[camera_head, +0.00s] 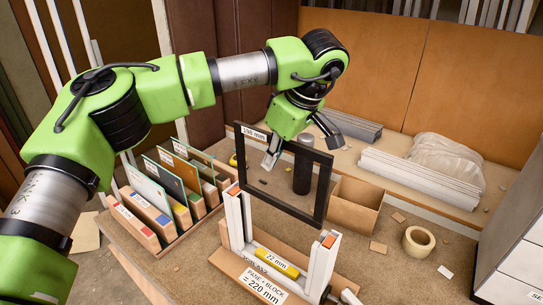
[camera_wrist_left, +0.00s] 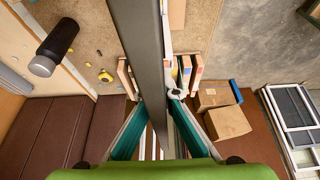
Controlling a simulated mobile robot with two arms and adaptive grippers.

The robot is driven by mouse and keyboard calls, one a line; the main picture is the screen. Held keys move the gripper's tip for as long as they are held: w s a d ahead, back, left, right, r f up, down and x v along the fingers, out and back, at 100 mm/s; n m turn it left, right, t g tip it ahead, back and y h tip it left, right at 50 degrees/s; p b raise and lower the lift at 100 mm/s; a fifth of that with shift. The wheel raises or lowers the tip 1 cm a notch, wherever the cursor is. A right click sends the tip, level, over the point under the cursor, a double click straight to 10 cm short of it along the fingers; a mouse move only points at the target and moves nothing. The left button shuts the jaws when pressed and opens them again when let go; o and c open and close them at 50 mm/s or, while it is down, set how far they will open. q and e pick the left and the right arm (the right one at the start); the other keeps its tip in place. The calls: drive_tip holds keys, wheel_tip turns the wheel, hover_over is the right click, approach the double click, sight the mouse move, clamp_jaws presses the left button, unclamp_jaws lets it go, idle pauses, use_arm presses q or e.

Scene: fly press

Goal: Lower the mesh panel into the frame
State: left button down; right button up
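The mesh panel (camera_head: 316,190) is a thin dark rectangular frame with a white size label at its upper left corner. It hangs upright, its bottom edge well above the yellow 22 mm block. The receiving frame (camera_head: 234,222) has two white uprights with orange tops on a wooden base; the panel is between and above them. My left gripper (camera_head: 270,152) is at the panel's upper left part. In the left wrist view its teal-sided fingers (camera_wrist_left: 158,105) close in on both sides of the grey panel edge (camera_wrist_left: 139,50). Contact is partly hidden. My right gripper is out of view.
A rack of labelled panes (camera_head: 165,190) stands left of the frame. A black cylinder (camera_head: 303,172) and an open cardboard box (camera_head: 354,205) are behind the panel. A tape roll (camera_head: 418,242) lies right on the bench. A grey drawer cabinet (camera_head: 515,250) borders the right side.

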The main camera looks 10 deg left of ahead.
sight(271, 182)
use_arm(q)
drive_tip(key=shift+s+f, duration=0.1)
drive_tip(key=shift+f, duration=0.3)
drive_tip(key=shift+f+b, duration=0.85)
drive_tip(key=shift+f, duration=0.7)
drive_tip(key=shift+f+b, duration=0.75)
drive_tip(key=shift+f, duration=0.05)
drive_tip(key=shift+f+b, duration=0.7)
drive_tip(key=shift+f, duration=0.5)
wheel_tip(271, 182, down, 14)
drive_tip(key=b, duration=0.9)
drive_tip(key=shift+f, duration=0.25)
drive_tip(key=c, duration=2.2)
unclamp_jaws()
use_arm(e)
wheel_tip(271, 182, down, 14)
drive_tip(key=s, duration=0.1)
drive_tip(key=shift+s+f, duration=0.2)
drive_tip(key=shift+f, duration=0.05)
